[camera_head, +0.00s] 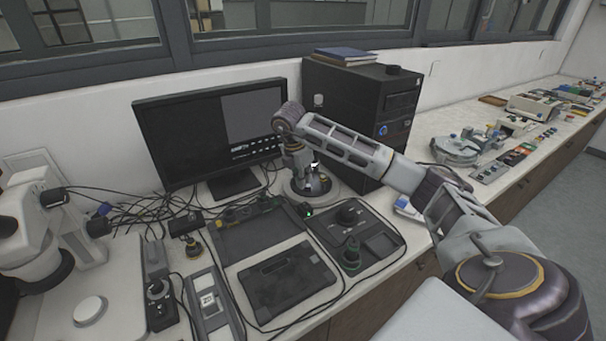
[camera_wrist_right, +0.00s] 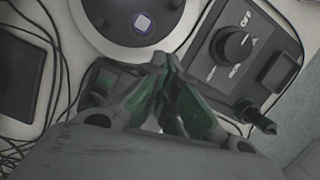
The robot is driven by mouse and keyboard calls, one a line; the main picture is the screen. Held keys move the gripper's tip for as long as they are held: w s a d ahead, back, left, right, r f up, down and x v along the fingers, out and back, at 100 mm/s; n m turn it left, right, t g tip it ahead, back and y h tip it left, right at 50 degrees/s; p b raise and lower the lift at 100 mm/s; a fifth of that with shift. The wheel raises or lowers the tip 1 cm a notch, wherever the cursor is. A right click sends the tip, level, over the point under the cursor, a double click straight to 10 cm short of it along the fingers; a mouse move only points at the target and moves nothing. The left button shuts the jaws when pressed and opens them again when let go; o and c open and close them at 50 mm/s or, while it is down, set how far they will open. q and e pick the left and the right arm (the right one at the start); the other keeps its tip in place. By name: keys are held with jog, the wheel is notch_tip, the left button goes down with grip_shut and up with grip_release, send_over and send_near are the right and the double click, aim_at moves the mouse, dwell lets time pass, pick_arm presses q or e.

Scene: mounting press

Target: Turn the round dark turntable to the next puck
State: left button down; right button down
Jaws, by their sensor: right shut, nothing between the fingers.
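The round dark turntable (camera_head: 318,188) sits on a white round base on the bench, in front of the black computer tower, partly hidden by my right gripper in the head view. In the right wrist view the turntable (camera_wrist_right: 108,14) is at the top, cut by the frame edge, with a pale, round-edged puck (camera_wrist_right: 143,22) on it. My right gripper (camera_head: 313,166) points down over the turntable. In the wrist view its fingertips (camera_wrist_right: 166,62) meet, empty, below the turntable's pale rim; I cannot tell whether they touch it. My left gripper is not in view.
A control box with an OFF dial (camera_wrist_right: 236,46) stands close by on the right in the wrist view. A monitor (camera_head: 215,135), the black tower (camera_head: 345,115), a dark tablet-like device (camera_head: 280,280) and many cables crowd the bench. A microscope (camera_head: 25,230) is at the left.

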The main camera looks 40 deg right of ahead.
aim_at(318, 193)
jog(key=x, duration=0.5)
jog(key=shift+d+f, duration=0.1)
jog(key=shift+f, duration=0.25)
jog(key=d, duration=0.2)
jog(key=shift+w+d+f, duration=0.15)
jog(key=shift+d+f, duration=0.1)
jog(key=shift+d, duration=0.05)
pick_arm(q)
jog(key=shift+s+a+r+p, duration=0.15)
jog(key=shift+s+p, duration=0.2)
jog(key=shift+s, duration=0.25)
pick_arm(e)
jog(key=shift+w+d, duration=0.1)
jog(key=shift+d, duration=0.65)
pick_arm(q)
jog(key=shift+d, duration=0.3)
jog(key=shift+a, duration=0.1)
pick_arm(e)
jog(key=shift+d+n, duration=0.15)
jog(key=shift+n, duration=0.25)
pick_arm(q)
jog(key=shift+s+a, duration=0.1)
pick_arm(e)
jog(key=shift+d+n+b, duration=0.1)
jog(key=shift+n+b, duration=0.2)
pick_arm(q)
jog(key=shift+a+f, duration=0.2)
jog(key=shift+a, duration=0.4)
pick_arm(e)
jog(key=shift+t, duration=0.3)
